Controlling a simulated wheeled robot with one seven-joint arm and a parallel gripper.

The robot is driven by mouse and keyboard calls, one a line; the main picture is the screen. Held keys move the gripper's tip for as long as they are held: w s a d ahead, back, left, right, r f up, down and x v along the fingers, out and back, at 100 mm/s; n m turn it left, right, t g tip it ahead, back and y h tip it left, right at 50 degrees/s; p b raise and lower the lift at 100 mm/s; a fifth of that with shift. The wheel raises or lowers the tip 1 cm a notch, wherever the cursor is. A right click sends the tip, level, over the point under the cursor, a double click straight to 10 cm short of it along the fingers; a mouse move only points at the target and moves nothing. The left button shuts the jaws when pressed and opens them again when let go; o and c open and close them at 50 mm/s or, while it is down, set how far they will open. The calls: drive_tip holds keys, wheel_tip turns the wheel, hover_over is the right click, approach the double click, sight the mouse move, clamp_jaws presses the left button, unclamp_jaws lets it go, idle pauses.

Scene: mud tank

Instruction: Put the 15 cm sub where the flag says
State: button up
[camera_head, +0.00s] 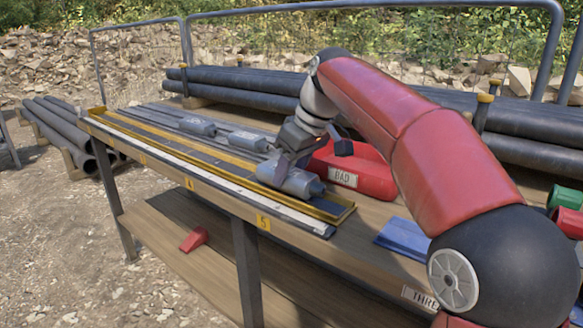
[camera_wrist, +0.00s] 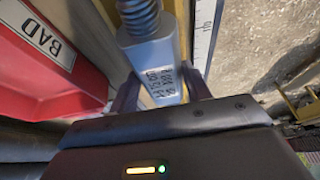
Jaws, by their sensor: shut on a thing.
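My gripper (camera_head: 293,158) is shut on a grey cylindrical sub (camera_head: 300,184) at the near end of the bench, over or in the yellow-edged channel. In the wrist view the fingers (camera_wrist: 160,94) stand on either side of this sub (camera_wrist: 150,50), which has a ribbed narrower end and dark handwriting that I cannot read surely. Whether it touches the channel is unclear. Two other grey subs, the farther one (camera_head: 197,126) and the nearer one (camera_head: 247,140), lie along the bench. I cannot make out a flag.
A red bin labelled BAD (camera_head: 376,181) stands right beside my gripper. A white measuring strip (camera_head: 215,172) runs along the bench's front edge, with numbered yellow tags below. A blue item (camera_head: 402,238) lies to the right. Dark pipes (camera_head: 240,78) are racked behind.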

drive_tip(key=shift+f, duration=0.25)
drive_tip(key=o, duration=1.6)
wheel_tip(320, 180, up, 5)
drive_tip(key=p, duration=0.5)
drive_tip(key=shift+r, duration=0.15)
drive_tip(key=shift+r+b, duration=0.35)
drive_tip(key=shift+r, duration=0.5)
